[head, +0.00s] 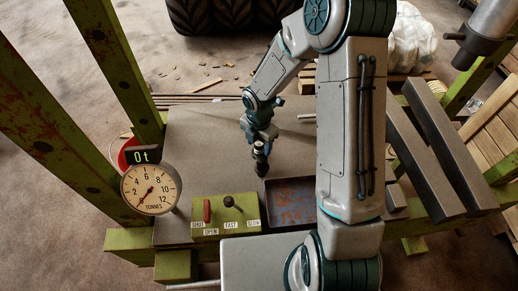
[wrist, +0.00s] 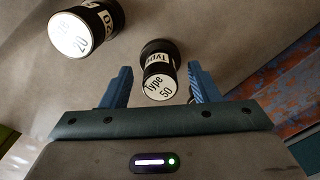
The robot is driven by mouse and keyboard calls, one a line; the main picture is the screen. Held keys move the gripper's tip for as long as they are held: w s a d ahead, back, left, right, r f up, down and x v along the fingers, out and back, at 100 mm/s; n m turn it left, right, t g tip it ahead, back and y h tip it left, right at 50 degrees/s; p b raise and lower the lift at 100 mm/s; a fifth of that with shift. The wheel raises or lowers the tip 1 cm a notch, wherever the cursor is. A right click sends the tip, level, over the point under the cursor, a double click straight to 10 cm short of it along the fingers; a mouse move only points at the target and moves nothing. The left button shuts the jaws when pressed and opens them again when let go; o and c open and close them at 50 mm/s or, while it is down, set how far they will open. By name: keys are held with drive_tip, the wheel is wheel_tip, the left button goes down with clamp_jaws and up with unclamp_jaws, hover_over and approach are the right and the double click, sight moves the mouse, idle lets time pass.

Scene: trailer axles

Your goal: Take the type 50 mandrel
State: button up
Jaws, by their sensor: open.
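The type 50 mandrel (wrist: 158,75) is a dark cylinder with a white end face and a white side label, both marked "Type 50". In the wrist view it lies in the gap between the blue fingers of my gripper (wrist: 161,85). The fingers are open, one on each side, with a visible gap at the left; at the right they look close, and contact cannot be told. In the head view my gripper (head: 261,138) points down over the grey bench, with a dark piece at its tip. A second mandrel (wrist: 84,29), marked "20", stands to the upper left in the wrist view.
A rusty shallow tray (head: 291,203) is in front on the bench (head: 205,130), and its edge shows at right in the wrist view. A green control box (head: 226,216) and a tonnes gauge reading "0t" (head: 151,188) are at the left. Steel beams (head: 432,150) lie right.

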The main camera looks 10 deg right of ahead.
drive_tip(key=shift+f, duration=0.7)
clamp_jaws()
drive_tip(key=shift+r, duration=0.15)
